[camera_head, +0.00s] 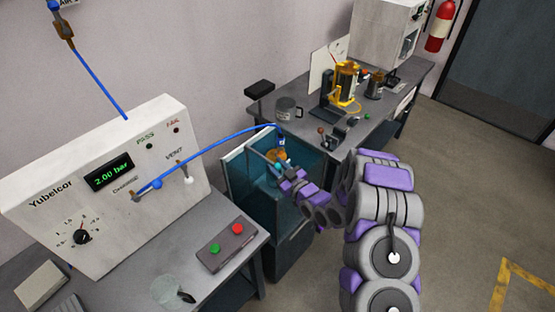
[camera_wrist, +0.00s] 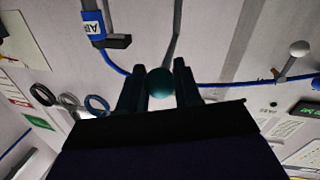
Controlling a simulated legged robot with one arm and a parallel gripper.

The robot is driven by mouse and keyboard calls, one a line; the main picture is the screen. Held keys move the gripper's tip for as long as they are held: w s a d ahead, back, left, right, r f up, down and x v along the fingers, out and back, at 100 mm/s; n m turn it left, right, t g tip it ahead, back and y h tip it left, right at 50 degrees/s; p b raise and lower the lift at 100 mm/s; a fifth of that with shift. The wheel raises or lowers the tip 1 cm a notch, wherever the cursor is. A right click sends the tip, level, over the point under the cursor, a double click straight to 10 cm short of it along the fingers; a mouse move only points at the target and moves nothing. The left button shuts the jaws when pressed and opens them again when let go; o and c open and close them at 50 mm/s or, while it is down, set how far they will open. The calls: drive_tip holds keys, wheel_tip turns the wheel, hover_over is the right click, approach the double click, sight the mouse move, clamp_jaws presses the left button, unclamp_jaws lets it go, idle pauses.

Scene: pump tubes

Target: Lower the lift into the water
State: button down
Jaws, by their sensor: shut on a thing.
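The water tank (camera_head: 236,165) is a dark, teal-walled box with a pale rim, standing between the two benches. A grey rod ends in a teal ball knob (camera_wrist: 160,83), which sits between my gripper's two dark fingers. My gripper (camera_head: 280,168) is shut on the knob, over the upper part of the tank; in the wrist view (camera_wrist: 159,85) the fingers flank it. Beside the knob, an orange-brown part (camera_head: 279,155) hangs at the end of the blue hose (camera_head: 215,145). The lift's platform and the water level cannot be made out.
The Yubelcor test panel (camera_head: 105,185) at left reads 2.00 bar. A box with green and red buttons (camera_head: 227,246) lies on the near bench. The back bench (camera_head: 300,125) holds a mug, a yellow-framed device and small parts. The blue hose arches from panel to tank.

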drive_tip(key=shift+f, duration=1.1)
drive_tip(key=c, duration=0.8)
unclamp_jaws()
drive_tip(key=shift+r, duration=0.1)
drive_tip(key=shift+s, duration=0.1)
drive_tip(key=p+v, duration=0.2)
drive_tip(key=v, duration=1.5)
drive_tip(key=shift+d, duration=0.1)
